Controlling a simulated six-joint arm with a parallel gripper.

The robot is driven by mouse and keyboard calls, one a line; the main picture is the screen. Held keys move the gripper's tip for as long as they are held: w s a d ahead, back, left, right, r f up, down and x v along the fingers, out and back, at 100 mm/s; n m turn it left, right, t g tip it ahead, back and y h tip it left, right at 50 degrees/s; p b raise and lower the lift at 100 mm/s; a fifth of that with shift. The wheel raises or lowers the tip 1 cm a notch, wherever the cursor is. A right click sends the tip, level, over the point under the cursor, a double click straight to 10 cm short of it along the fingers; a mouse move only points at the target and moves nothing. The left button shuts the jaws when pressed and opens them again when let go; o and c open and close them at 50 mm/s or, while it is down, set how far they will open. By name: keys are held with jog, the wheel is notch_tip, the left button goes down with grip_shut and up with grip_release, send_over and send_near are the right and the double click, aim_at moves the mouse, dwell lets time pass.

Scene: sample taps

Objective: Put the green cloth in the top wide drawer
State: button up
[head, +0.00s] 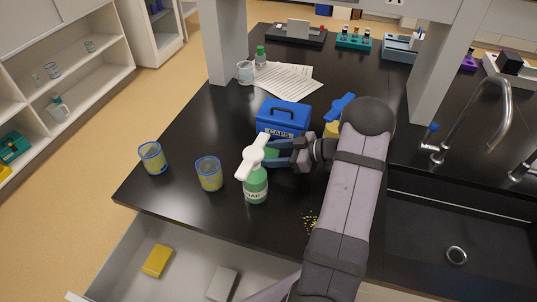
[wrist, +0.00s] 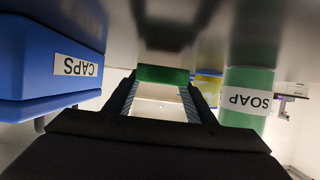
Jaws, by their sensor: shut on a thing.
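My gripper (head: 272,150) is low over the black worktop, between the blue CAPS box and the green SOAP bottle. It is shut on the green cloth (wrist: 162,74), a small green piece between the fingertips in the wrist view. In the head view only a bit of the cloth (head: 271,153) shows, partly hidden by the fingers and the bottle. Whether the cloth touches the worktop is unclear. A wide drawer (head: 190,262) stands open below the worktop's front edge, holding a yellow sponge (head: 157,261) and a grey block (head: 222,284).
The SOAP bottle (head: 256,187) stands close in front of my gripper; the CAPS box (head: 283,118) is just behind. Two yellow-blue cups (head: 209,174) (head: 152,158) stand to the left. Yellow crumbs (head: 310,222) lie near the front edge. A sink (head: 455,230) is at right.

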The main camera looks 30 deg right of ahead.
jog(key=shift+f, duration=0.75)
jog(key=shift+f, duration=0.1)
jog(key=o, duration=1)
jog(key=shift+d+r, duration=0.15)
jog(key=shift+r, duration=0.05)
jog(key=b+v, duration=0.3)
jog(key=v, duration=0.7)
jog(key=shift+s+d+f, duration=0.1)
jog(key=shift+s+f, duration=0.05)
jog(key=shift+o, duration=0.6)
jog(key=shift+v, duration=0.85)
